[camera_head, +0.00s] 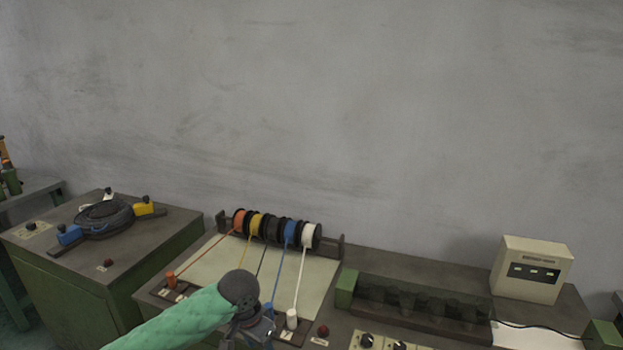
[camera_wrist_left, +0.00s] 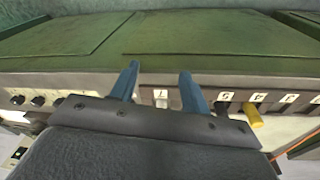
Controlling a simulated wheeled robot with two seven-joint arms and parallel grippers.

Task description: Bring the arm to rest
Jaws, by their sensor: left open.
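My left arm, in a green sleeve, comes in low from the left in the head view and ends in a dark wrist. My left gripper (camera_head: 252,328) is beside the front of the cord board, left of a white plug (camera_head: 291,319). In the left wrist view my left gripper (camera_wrist_left: 161,85) has its two blue fingers spread apart, with nothing held between them. Behind the fingers are the bench's front edge and green cabinet front (camera_wrist_left: 70,45). A yellow plug (camera_wrist_left: 252,115) lies right of the fingers. My right gripper is not in view.
A rack of coloured spools (camera_head: 270,228) stands behind a pale board (camera_head: 207,263), with cords running forward. An orange plug (camera_head: 171,281) is at left. A dark fixture (camera_head: 420,302) and beige meter box (camera_head: 532,269) stand right. A separate green cabinet (camera_head: 75,290) stands left.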

